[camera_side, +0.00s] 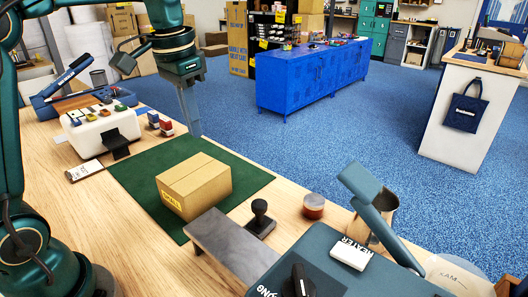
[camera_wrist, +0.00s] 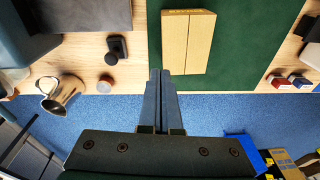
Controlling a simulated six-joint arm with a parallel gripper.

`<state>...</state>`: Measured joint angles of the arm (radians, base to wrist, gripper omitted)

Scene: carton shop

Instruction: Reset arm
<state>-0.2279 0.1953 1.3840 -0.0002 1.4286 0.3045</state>
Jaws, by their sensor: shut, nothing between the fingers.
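My gripper (camera_side: 190,125) hangs fingers-down above the far edge of the bench, behind the carton. Its two grey fingers are together in the wrist view (camera_wrist: 160,76), with nothing between them. A closed brown carton (camera_side: 194,186) with a yellow "SMALL" label sits on the green mat (camera_side: 250,178). The carton also shows in the wrist view (camera_wrist: 187,42), just beyond the fingertips and apart from them.
A dark stamp (camera_side: 260,218), grey plate (camera_side: 228,243), round jar (camera_side: 314,206), metal pitcher (camera_wrist: 62,95) and heater (camera_side: 330,270) stand right of the mat. A white dispenser (camera_side: 100,128) and small red-and-blue blocks (camera_side: 160,123) stand left. Space above the mat is clear.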

